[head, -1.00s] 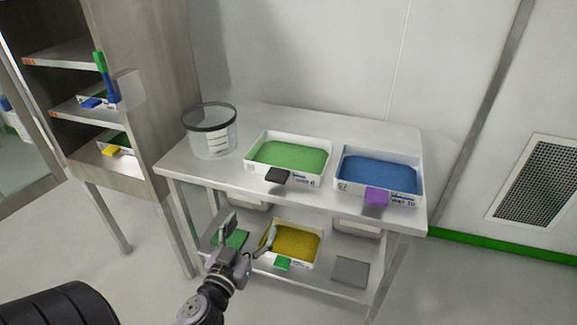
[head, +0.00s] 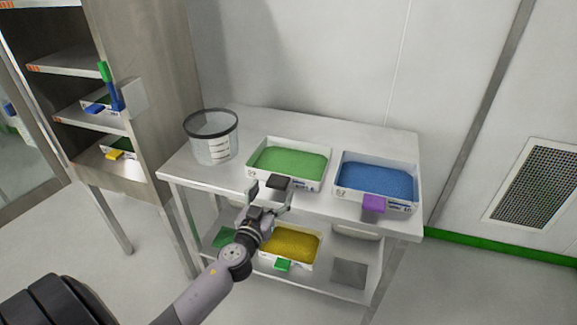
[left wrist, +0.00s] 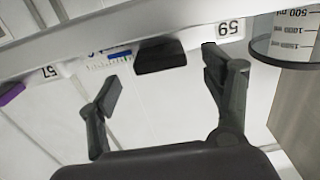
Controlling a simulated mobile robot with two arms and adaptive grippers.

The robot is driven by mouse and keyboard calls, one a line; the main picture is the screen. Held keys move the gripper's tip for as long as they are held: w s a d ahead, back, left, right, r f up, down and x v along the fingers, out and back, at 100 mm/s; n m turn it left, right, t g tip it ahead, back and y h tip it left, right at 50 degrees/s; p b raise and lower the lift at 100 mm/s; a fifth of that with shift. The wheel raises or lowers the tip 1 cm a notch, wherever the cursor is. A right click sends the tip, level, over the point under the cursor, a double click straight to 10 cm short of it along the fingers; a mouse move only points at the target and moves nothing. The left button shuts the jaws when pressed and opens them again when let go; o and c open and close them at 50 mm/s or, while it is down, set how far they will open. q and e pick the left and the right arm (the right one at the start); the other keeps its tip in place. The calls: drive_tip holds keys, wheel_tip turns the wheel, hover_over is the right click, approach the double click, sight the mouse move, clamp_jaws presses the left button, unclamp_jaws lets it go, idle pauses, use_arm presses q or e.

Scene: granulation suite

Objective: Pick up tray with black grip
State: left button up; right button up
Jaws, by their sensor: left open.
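The tray with the black grip is a white tray (head: 256,180) filled with green granules, on the upper top of a steel table. Its black grip (head: 279,183) sticks out from its front side. My left gripper (head: 270,194) is open and empty just in front of that grip, fingers spread to either side. In the left wrist view, which looks upside down, the black grip (left wrist: 160,56) shows ahead of and between the open fingers (left wrist: 163,82), with no clear contact. My right gripper is not in view.
A blue-filled tray with a purple grip (head: 373,203) stands to the right. A clear, black-rimmed container (head: 211,150) stands left. The lower shelf holds a yellow-filled tray with a green grip (head: 283,265). A shelf cabinet (head: 165,80) stands at the left.

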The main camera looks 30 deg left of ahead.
sight(275, 186)
use_arm(q)
drive_tip(key=x, duration=0.4)
drive_tip(key=shift+p, duration=0.3)
drive_tip(key=shift+c, duration=0.3)
drive_tip(key=c, duration=1.5)
